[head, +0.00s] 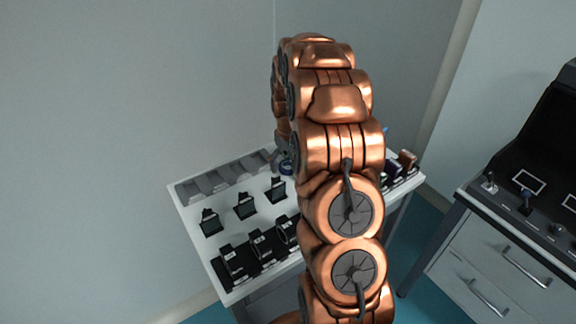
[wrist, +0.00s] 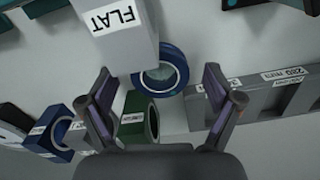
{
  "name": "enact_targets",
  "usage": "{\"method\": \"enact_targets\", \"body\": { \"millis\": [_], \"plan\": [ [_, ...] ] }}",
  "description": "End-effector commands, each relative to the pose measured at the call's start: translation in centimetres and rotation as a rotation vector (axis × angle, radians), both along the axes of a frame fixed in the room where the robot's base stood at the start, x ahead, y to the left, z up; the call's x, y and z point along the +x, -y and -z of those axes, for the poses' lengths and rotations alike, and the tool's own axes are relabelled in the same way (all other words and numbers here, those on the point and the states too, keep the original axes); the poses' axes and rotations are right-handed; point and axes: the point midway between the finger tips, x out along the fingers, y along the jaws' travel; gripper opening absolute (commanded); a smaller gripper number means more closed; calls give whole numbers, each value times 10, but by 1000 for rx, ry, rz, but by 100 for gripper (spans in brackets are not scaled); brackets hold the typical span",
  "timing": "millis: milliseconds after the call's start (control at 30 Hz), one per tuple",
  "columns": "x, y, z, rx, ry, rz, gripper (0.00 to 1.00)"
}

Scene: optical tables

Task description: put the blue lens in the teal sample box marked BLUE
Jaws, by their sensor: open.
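The blue lens, a blue ring with a clear centre (wrist: 181,62), shows in the wrist view between and ahead of my fingertips. My gripper (wrist: 160,80) is open, with one finger at each side of the lens and nothing seen gripped. The teal sample box marked BLUE cannot be made out; only unreadable teal bits show at the wrist view's top edge.
A pale block marked FLAT (wrist: 122,28) overlaps the lens's upper left. A green-ringed block (wrist: 139,117) and a blue-ringed block (wrist: 52,128) are close by. A grey labelled rack (wrist: 262,98) is at right. Black holders (head: 232,262) line the table's front.

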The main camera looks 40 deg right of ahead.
Motion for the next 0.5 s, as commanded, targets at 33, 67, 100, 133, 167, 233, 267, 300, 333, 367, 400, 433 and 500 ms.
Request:
{"method": "enact_targets", "body": {
  "millis": [33,67,100,133,167,233,267,300,333,367,400,433,500],
  "plan": [
    [0,0,1,0,0,0,90],
    [0,0,0,0,1,0,90],
    [0,0,0,0,1,0,90],
    [0,0,0,-1,2,0,90],
    [0,0,0,0,1,0,90],
    [0,0,0,-1,2,0,85],
    [0,0,0,0,1,0,82],
    [0,0,0,-1,2,0,78],
    [0,0,0,-1,2,0,75],
    [0,0,0,-1,1,0,72],
    [0,0,0,-1,1,0,68],
    [0,0,0,-1,2,0,64],
    [0,0,0,-1,2,0,57]
  ]
}}
